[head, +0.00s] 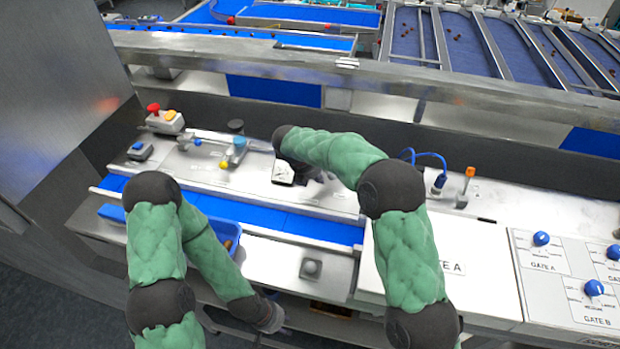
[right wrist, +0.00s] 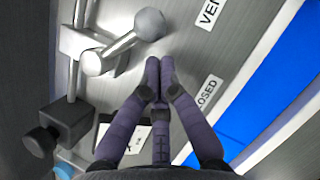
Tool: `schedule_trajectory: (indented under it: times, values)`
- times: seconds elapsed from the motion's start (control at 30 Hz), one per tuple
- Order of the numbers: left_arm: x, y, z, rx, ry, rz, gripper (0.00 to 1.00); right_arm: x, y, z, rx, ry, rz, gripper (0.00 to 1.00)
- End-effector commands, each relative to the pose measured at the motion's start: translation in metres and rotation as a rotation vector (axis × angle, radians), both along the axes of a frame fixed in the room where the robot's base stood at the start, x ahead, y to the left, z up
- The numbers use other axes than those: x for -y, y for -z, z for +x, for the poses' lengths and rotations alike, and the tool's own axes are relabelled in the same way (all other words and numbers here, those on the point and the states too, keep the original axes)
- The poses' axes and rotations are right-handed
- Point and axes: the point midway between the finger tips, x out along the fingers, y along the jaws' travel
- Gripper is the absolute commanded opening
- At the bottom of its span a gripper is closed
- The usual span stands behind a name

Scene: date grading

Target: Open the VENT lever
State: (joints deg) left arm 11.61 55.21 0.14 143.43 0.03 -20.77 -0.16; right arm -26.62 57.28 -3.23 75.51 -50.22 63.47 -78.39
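The VENT lever (right wrist: 122,46) shows in the right wrist view as a metal bar with a grey ball knob, joined to a pipe fitting. Labels reading "VEN" (right wrist: 208,12), cut off by the frame edge, and "CLOSED" (right wrist: 207,92), partly covered, lie on the panel beside it. My right gripper (right wrist: 160,66) has its fingertips together, just below the knob in the picture and apart from it, with nothing seen between them. In the head view my right gripper (head: 312,174) is mostly behind its arm, and I cannot make out the lever there. My left gripper (head: 262,332) is low and mostly hidden.
A red-topped button box (head: 165,120) and a blue-knobbed valve (head: 236,147) stand left on the panel. A blue belt (head: 270,216) runs along its front. Gate dials (head: 593,288) are at right. A metal rail (head: 350,65) crosses behind.

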Motion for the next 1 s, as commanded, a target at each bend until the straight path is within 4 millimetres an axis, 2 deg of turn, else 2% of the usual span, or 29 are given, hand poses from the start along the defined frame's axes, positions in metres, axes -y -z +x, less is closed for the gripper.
schedule_trajectory:
  times: [0.57,1.0]
  values:
    - [0.0001,-0.0026,-0.0001,0.000,0.000,0.000,0.36,0.0070,-0.0014,0.0057,0.000,-0.004,0.000,0.00]
    - [0.0001,-0.0044,-0.0001,0.000,0.000,0.000,0.36,0.0124,-0.0015,0.0065,-0.001,-0.078,0.000,0.00]
